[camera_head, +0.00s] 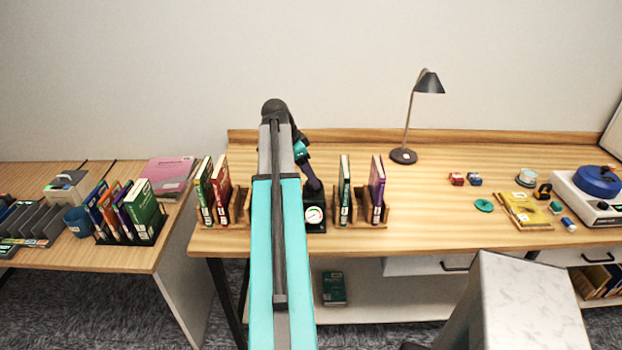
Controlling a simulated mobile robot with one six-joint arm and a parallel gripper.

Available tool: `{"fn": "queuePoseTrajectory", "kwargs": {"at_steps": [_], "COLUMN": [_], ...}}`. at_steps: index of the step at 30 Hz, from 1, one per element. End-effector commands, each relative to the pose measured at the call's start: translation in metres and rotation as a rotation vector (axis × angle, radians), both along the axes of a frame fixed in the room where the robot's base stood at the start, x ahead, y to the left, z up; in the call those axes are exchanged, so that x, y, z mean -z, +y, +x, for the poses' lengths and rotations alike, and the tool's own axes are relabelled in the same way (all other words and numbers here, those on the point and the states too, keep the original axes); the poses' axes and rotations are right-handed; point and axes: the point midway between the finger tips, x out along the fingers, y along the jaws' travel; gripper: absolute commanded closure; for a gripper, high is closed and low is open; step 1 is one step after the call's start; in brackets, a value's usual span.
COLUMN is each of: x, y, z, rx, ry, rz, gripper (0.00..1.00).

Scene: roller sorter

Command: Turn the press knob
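A dark press (316,228) with a round white gauge (314,214) on its front stands on the wooden desk, between two wooden book racks. My arm reaches over the desk from the front and bends down at its far end. My gripper (314,189) is at the top of the press, above the gauge. The knob cannot be made out; my gripper and wrist seem to cover it. The fingers are too small and dark to tell whether they are open or shut, or whether they touch the press.
Upright books stand in the left rack (238,221) and the right rack (362,222), close on both sides of the press. A desk lamp (404,156) stands behind to the right. The desk between the right rack and the small red box (456,179) is clear.

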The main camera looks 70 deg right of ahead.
Motion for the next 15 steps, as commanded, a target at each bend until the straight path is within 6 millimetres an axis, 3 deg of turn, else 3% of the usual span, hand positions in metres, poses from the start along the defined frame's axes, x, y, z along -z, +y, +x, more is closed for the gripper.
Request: {"fn": "queuePoseTrajectory", "kwargs": {"at_steps": [9,15], "x": [0.025,0.031], "y": [-0.007,-0.009], "z": [-0.007,-0.009], "rx": [-0.001,-0.001], "ry": [0.0,0.0], "rz": [0.002,0.0], "gripper": [0.37,0.37]}}
